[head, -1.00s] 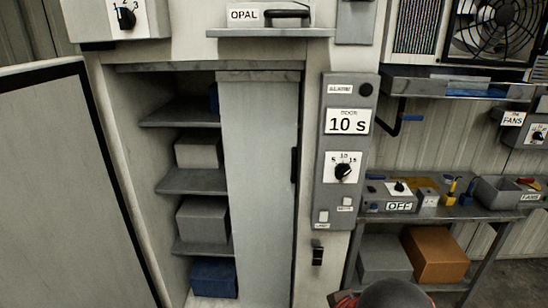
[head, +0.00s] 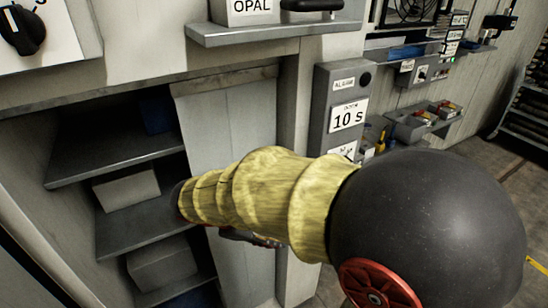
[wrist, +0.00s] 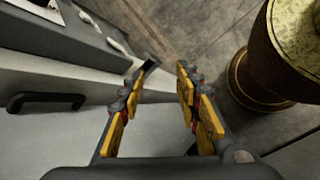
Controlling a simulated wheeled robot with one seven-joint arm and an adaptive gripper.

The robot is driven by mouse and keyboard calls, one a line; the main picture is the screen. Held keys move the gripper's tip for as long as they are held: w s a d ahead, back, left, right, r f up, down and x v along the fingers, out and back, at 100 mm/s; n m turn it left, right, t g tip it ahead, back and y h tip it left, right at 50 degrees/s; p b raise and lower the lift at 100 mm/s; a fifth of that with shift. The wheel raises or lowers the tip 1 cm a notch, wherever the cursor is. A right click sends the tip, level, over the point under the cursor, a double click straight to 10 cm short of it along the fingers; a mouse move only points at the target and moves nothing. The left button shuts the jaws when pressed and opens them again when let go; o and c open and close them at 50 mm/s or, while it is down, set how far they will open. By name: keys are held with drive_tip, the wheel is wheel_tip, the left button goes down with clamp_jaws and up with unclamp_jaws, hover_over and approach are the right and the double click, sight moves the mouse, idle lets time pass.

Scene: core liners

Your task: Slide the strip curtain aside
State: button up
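The strip curtain (head: 235,118) is a pale grey hanging panel covering the right part of the open cabinet, with shelves bare to its left. In the head view my arm crosses its lower part and hides its handle. In the wrist view a pale panel, apparently the curtain (wrist: 55,140), carries a black bar handle (wrist: 45,100) to the left of my gripper (wrist: 167,67). My gripper's yellow-padded fingers are apart with nothing between them, and the handle is outside them. In the head view my gripper is mostly hidden behind my arm.
Shelves (head: 115,150) hold grey boxes (head: 160,262). A grey control box (head: 340,100) reading "10 S" stands right of the opening. A ledge (head: 270,32) with the OPAL sign juts out above. A side bench (head: 420,125) stands farther right, with open floor beyond.

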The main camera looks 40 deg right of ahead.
drive_tip(key=w+d+r+n+t+h+p, duration=0.1)
drive_tip(key=w+d+r+n+h+p, duration=0.1)
drive_tip(key=w+d+n+h+p, duration=0.45)
drive_tip(key=w+d+r+n+t+h+p, duration=0.15)
drive_tip(key=w+n+h, duration=0.25)
drive_tip(key=w, duration=0.6)
drive_tip(key=d, duration=0.7)
drive_tip(key=shift+s+d+f+g, duration=0.2)
drive_tip(key=shift+d+g, duration=0.1)
drive_tip(key=shift+g, duration=0.15)
drive_tip(key=shift+y, duration=0.25)
drive_tip(key=c, duration=0.3)
clamp_jaws()
